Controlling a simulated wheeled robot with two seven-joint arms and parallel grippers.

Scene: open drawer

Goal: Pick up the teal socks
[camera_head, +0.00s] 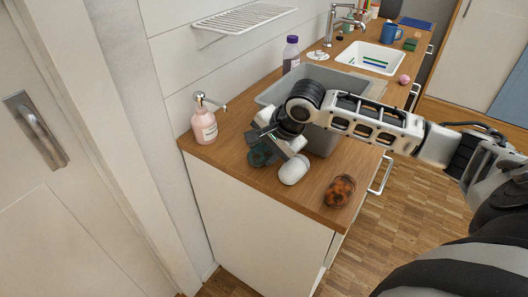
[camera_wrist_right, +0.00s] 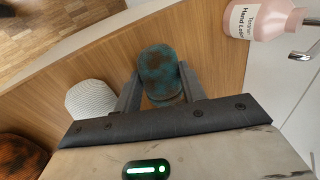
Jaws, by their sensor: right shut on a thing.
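The teal socks (camera_wrist_right: 160,75) are a rolled, dark teal and brown bundle. In the right wrist view they sit between the two fingers of my right gripper (camera_wrist_right: 160,88), which is shut on them. In the head view, the socks (camera_head: 262,153) show as a dark green lump on the wooden counter near its left end, partly hidden by my right gripper (camera_head: 275,146). I cannot tell whether they touch the counter. My left gripper is not in view.
A white ribbed object (camera_head: 293,169) lies close beside the gripper. A pink soap bottle (camera_head: 204,124) stands left. A grey bin (camera_head: 322,141) is behind my arm.

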